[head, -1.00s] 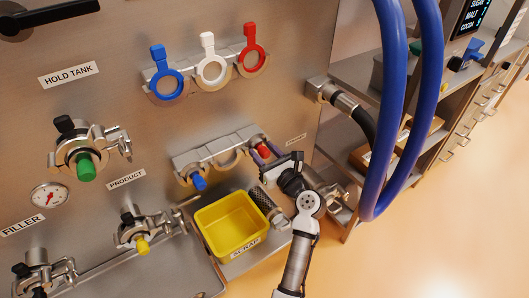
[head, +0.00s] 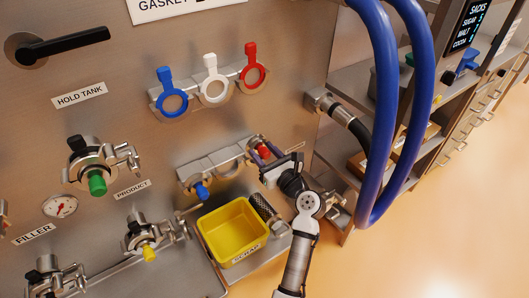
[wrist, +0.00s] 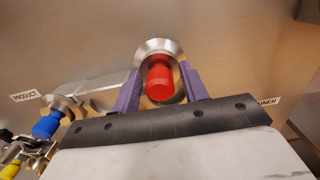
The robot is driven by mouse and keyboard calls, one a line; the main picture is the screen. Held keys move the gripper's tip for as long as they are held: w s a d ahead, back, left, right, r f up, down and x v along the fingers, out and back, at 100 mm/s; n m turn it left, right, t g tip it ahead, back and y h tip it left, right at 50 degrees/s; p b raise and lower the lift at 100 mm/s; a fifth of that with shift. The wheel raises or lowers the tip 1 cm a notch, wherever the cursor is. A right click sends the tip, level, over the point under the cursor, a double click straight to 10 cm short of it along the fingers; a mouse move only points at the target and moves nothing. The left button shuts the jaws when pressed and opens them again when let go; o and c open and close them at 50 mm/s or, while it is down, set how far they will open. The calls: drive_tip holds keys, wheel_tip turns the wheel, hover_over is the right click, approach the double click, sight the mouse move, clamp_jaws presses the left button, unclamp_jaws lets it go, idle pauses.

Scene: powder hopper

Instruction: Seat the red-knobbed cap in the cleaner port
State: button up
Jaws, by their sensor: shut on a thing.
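The red-knobbed cap (head: 262,151) is at the right end of the lower cap rack (head: 222,171). It also shows in the wrist view (wrist: 160,80), its red knob facing the camera and its metal disc behind. My gripper (head: 265,155) is shut on it, with one purple finger on each side in the wrist view (wrist: 160,92). I cannot tell whether the cap still touches the rack. The cleaner port cannot be made out; my arm covers part of the lower right of the panel. A label ending in "INER" (wrist: 267,100) is partly hidden right of my gripper.
A blue-knobbed cap (head: 201,191) sits at the rack's left end. The yellow scrap bin (head: 207,232) stands below, beside a perforated metal cylinder (head: 263,206). Blue hoses (head: 381,120) hang at right. Blue, white and red gaskets (head: 255,72) hang above. Green (head: 97,185) and yellow (head: 149,254) knobs mark ports at left.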

drive_tip(key=shift+r, duration=0.5)
drive_tip(key=p+v, duration=0.1)
drive_tip(key=v, duration=0.8)
drive_tip(key=shift+p, duration=0.3)
drive_tip(key=shift+r, duration=0.1)
